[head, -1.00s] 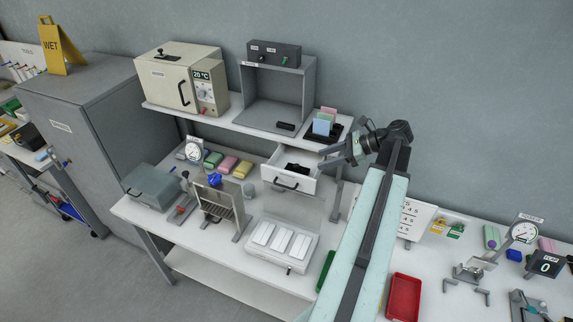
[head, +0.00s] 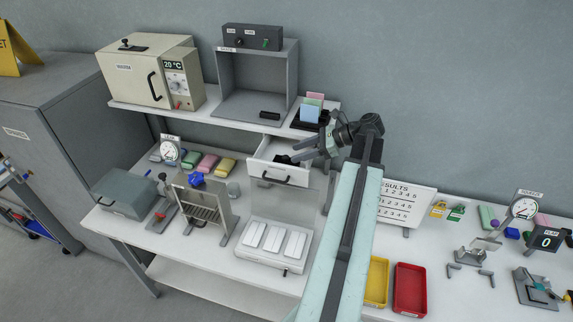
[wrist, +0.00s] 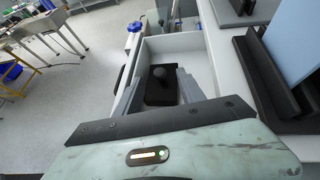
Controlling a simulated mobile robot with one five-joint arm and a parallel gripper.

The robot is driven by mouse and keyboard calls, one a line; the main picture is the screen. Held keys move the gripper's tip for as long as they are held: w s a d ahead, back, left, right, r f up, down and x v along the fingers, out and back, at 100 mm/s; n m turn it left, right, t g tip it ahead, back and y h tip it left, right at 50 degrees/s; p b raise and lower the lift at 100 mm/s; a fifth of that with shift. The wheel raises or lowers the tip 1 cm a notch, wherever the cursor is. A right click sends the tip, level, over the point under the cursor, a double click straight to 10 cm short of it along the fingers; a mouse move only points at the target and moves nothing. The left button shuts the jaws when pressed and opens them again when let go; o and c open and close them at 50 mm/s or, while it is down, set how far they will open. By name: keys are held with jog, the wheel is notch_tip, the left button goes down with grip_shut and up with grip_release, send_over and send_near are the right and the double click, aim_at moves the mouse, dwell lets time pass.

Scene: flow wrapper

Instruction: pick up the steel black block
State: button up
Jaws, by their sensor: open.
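A dark block with a rounded knob on top (wrist: 160,88) lies in the open white drawer (wrist: 172,41), and seems to be the steel black block. In the head view the drawer (head: 268,178) hangs under the shelf, and the dark shape inside it (head: 284,159) is small and partly hidden by my gripper. My gripper (head: 304,157) is open at the drawer's right side, its fingers reaching over it. In the wrist view the two grey fingers of my gripper (wrist: 160,100) appear on either side of the block. I cannot tell how far above it they are.
Another small black bar (head: 270,115) lies in the grey open box (head: 228,85) on the shelf. A black holder with coloured cards (head: 311,112) stands close above my gripper. A clear-lidded white case (head: 262,255) stands below the drawer. Yellow (head: 376,281) and red (head: 409,290) trays lie right of my arm.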

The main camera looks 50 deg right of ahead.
aim_at(287, 156)
jog(key=b+x, duration=0.1)
jog(key=x, duration=0.2)
jog(key=shift+w+a+f, duration=0.15)
jog(key=shift+w+f, duration=0.05)
jog(key=shift+f, duration=0.1)
jog(key=shift+w+a, duration=0.2)
jog(key=shift+w, duration=0.1)
jog(key=shift+s+r, duration=0.1)
grip_shut()
dwell(0.7)
